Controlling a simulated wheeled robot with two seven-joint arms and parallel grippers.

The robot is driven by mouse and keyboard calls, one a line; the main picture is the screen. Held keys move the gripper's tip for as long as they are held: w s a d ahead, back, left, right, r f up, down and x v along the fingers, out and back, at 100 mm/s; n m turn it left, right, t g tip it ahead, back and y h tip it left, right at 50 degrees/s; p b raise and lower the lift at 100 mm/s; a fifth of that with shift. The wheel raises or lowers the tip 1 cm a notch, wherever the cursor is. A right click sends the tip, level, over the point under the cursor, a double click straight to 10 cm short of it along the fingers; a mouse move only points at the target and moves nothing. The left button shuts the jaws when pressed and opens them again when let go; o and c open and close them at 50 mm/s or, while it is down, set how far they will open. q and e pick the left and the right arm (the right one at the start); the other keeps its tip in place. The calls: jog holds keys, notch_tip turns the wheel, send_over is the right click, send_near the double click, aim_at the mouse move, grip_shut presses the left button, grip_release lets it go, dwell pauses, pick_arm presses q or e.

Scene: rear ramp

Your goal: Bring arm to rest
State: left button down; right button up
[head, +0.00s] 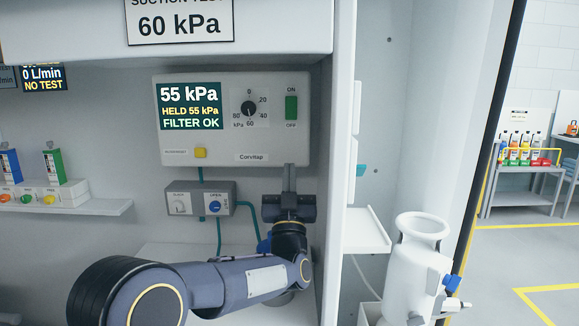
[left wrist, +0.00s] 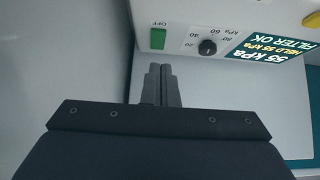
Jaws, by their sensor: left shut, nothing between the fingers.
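My left arm (head: 215,284) comes in from the lower left of the head view. Its gripper (head: 289,172) points up, its fingertips in front of the lower right part of the white suction unit (head: 240,143). The fingers are together and empty; they also show closed in the left wrist view (left wrist: 159,72). I cannot tell whether the tips touch the unit. The unit's display (head: 190,107) reads 55 kPa, HELD 55 kPa, FILTER OK. Its green ON/OFF switch (head: 291,107) is above the fingertips. My right gripper is not in view.
A grey valve box (head: 198,199) with teal hoses is left of the gripper. A shelf with small boxes (head: 70,207) is at the far left. A wall panel edge (head: 340,150) and white canister (head: 415,265) stand to the right. Open floor lies beyond.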

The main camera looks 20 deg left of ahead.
pick_arm(q)
jog(key=shift+s, duration=0.15)
jog(key=s+a+f+m+g+h+p, duration=0.2)
jog(key=s+a+f+g+h+p, duration=0.3)
jog(key=s+g+h, duration=0.35)
jog(key=s+d+f+g+h+p, duration=0.1)
jog(key=s+f+g, duration=0.2)
jog(key=s, duration=0.7)
jog(key=s+d+f+g+p, duration=0.1)
jog(key=s+f+g, duration=0.3)
jog(key=s, duration=0.6)
jog(key=s+d+f+g+h+p, duration=0.1)
jog(key=s+d+f+g+p, duration=0.1)
jog(key=s+f+g, duration=0.2)
jog(key=s+f, duration=0.3)
jog(key=s, duration=0.4)
jog(key=shift+f+n+h+p, duration=0.2)
jog(key=shift+n+h+p, duration=0.1)
jog(key=shift+h+p, duration=0.05)
jog(key=shift+g, duration=0.25)
